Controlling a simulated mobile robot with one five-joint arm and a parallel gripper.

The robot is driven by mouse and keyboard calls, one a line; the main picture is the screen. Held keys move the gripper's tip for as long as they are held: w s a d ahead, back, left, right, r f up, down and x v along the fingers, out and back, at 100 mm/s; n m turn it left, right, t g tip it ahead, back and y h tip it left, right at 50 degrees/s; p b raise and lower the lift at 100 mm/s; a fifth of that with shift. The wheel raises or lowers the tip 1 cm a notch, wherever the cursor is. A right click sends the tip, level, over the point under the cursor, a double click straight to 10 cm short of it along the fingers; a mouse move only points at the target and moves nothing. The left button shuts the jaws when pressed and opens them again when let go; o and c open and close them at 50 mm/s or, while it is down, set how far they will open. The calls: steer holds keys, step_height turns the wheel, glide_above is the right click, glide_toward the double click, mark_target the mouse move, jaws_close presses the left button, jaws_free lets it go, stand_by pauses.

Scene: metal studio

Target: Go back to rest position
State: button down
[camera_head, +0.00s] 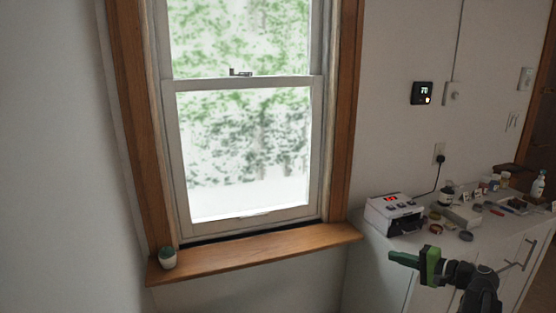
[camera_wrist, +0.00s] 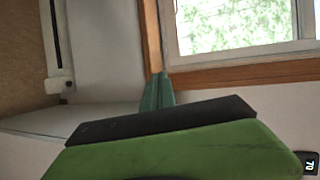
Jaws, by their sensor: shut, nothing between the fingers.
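My gripper (camera_head: 393,257) is at the lower right of the head view, green with dark arm links behind it. It points left, in front of the white cabinet, and looks shut and empty. In the wrist view the gripper (camera_wrist: 158,85) shows as green fingers close together, with nothing held between them. The window and its wooden frame stand beyond the fingers in that view.
A white cabinet (camera_head: 385,270) stands at the right; a white device with a red display (camera_head: 393,214) and several small items sit on top. A window with a wooden sill (camera_head: 255,252) fills the middle. A small pot (camera_head: 168,258) stands on the sill's left end. A thermostat (camera_head: 421,93) hangs on the wall.

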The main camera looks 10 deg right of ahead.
steer(key=w+a+f+n+g+y, duration=0.1)
steer(key=w+a+f+n+g, duration=0.1)
steer(key=a, duration=0.8)
steer(key=w+a+f+n+g, duration=0.2)
steer(key=a+f+g, duration=0.1)
steer(key=a, duration=0.6)
steer(key=w+a+f+n+g+y, duration=0.1)
steer(key=w+a+f+n+g, duration=0.1)
steer(key=a, duration=0.8)
steer(key=s+a+f+n+g+h, duration=0.3)
steer(key=s+a+f, duration=0.15)
steer(key=a, duration=0.25)
steer(key=s+a+f+n+g+h, duration=0.25)
steer(key=a+f, duration=0.25)
steer(key=a, duration=0.3)
steer(key=s+d+h+p, duration=0.1)
steer(key=s+d+h, duration=0.25)
steer(key=d, duration=0.55)
step_height(320, 180, up, 12)
steer(key=p, duration=1.2)
steer(key=shift+w+a+g+h+p, duration=0.15)
steer(key=shift+a+g+h+p, duration=0.15)
steer(key=shift+g, duration=0.05)
steer(key=shift+n, duration=0.25)
